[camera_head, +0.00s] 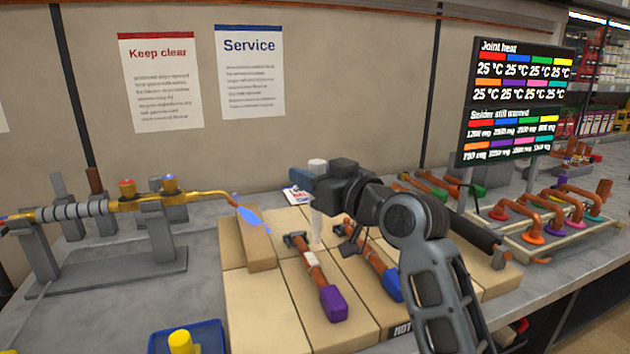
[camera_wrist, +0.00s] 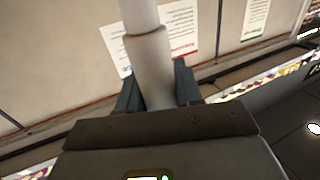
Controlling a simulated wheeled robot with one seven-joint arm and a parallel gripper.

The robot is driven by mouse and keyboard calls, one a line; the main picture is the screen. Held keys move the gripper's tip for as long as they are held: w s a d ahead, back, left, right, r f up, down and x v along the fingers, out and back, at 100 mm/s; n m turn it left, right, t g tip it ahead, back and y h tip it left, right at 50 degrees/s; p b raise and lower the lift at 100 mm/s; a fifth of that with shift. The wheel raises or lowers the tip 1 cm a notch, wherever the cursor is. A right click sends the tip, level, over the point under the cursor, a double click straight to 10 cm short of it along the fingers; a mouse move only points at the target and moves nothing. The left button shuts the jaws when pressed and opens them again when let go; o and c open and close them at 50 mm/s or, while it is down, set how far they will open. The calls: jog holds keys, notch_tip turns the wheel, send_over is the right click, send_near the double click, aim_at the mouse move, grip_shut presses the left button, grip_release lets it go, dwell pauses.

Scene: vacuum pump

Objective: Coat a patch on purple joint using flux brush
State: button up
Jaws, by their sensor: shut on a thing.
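My gripper (camera_head: 318,178) is shut on a pale, upright stick, the flux brush (camera_head: 317,214), over the tan bricks. Its lower end hangs close to the dark upper end of a copper piece with a purple block (camera_head: 333,302); I cannot tell whether it touches. That copper piece lies on the bricks with a whitish patch (camera_head: 311,259) midway along it. In the wrist view the pale handle (camera_wrist: 152,65) stands between my two fingers. At the right, a rack of copper bends has coloured collars, one of them purple (camera_head: 556,230).
A brass torch (camera_head: 160,198) at the left has a blue flame (camera_head: 252,216) over a raised brick (camera_head: 249,240). A copper piece with a blue block (camera_head: 393,285) lies right of the purple one. A blue tray (camera_head: 212,336) stands at the front. A display board (camera_head: 518,95) stands behind.

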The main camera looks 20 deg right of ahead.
notch_tip(320, 180, up, 2)
jog(key=shift+r+p, duration=0.1)
jog(key=shift+p, duration=0.35)
jog(key=shift+a, duration=0.1)
dwell(0.6)
